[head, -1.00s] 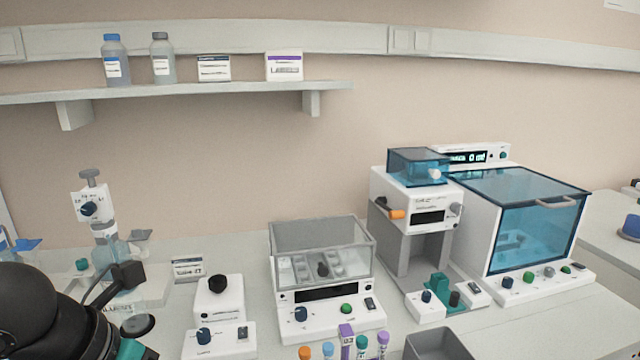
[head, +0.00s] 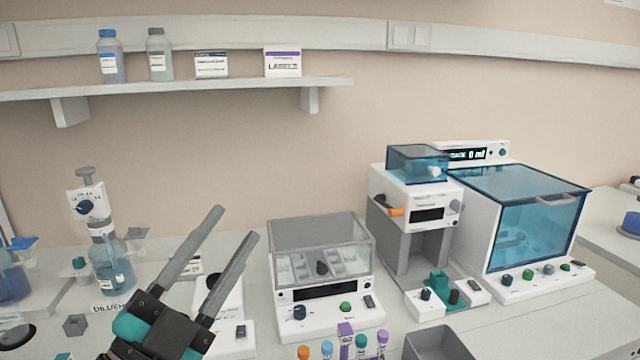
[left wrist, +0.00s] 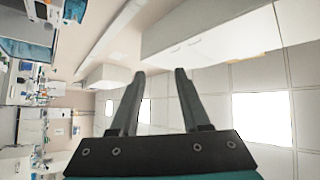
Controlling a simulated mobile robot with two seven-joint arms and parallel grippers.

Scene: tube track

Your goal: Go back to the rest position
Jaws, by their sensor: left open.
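My left gripper (head: 232,222) is open and empty in the head view. Its two long grey fingers point up and to the right, in front of a small white device (head: 226,300) that it partly hides. In the left wrist view the two fingers (left wrist: 155,75) stand apart with nothing between them; the room shows tilted on its side behind them. My right gripper does not show in either view.
On the bench stand a diluent dispenser bottle (head: 112,262), a lidded tray machine (head: 322,262), a white device with a blue top (head: 412,190) and a blue-windowed cabinet (head: 540,235). Several capped tubes (head: 362,345) and a grey bin (head: 438,344) are at the front edge. A shelf (head: 200,87) hangs above.

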